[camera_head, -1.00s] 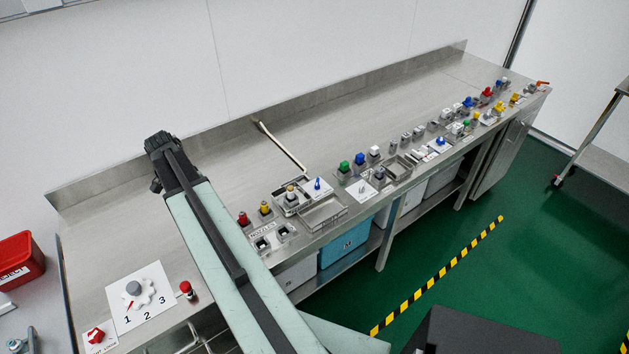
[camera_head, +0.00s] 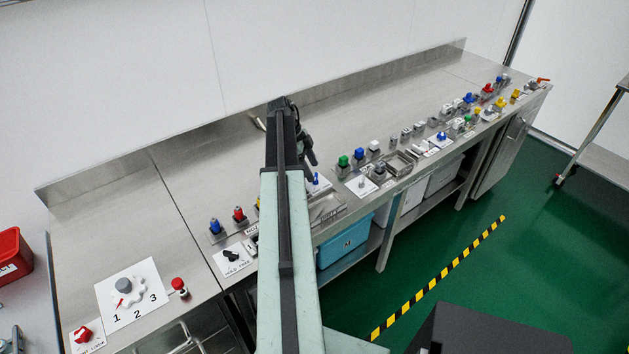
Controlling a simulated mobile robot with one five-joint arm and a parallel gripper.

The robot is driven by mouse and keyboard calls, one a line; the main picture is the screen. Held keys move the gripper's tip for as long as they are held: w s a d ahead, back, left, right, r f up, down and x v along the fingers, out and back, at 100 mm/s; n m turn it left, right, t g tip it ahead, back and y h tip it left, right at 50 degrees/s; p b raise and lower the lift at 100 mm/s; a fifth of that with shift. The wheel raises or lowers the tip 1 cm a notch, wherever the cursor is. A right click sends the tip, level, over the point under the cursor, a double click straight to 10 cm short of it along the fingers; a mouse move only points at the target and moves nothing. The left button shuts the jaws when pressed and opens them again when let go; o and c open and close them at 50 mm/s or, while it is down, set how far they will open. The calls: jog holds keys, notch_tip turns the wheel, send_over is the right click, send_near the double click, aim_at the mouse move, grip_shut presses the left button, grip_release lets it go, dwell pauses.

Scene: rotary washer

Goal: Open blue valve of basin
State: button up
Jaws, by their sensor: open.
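A small blue handle (camera_head: 315,180) stands on a white plate at the back edge of a shallow metal basin (camera_head: 337,213). My arm hides the left part of the basin and plate. My gripper (camera_head: 312,160) is open and appears empty, just behind and above the blue handle in the picture. Whether it touches the handle cannot be told. A larger blue knob (camera_head: 215,227) stands left of my arm beside a red knob (camera_head: 239,214). The bent metal pipe (camera_head: 256,121) behind is mostly hidden by my arm.
Green (camera_head: 344,162) and blue (camera_head: 359,154) knobs stand close to the right of the basin, with several more fittings beyond. A black rotary switch (camera_head: 232,257) lies left of my arm. The rear counter (camera_head: 215,170) is clear.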

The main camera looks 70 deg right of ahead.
aim_at(315, 176)
jog(key=b+x, duration=0.1)
jog(key=x, duration=0.2)
jog(key=shift+f+b, duration=0.15)
jog(key=shift+b, duration=0.25)
jog(key=c, duration=1.4)
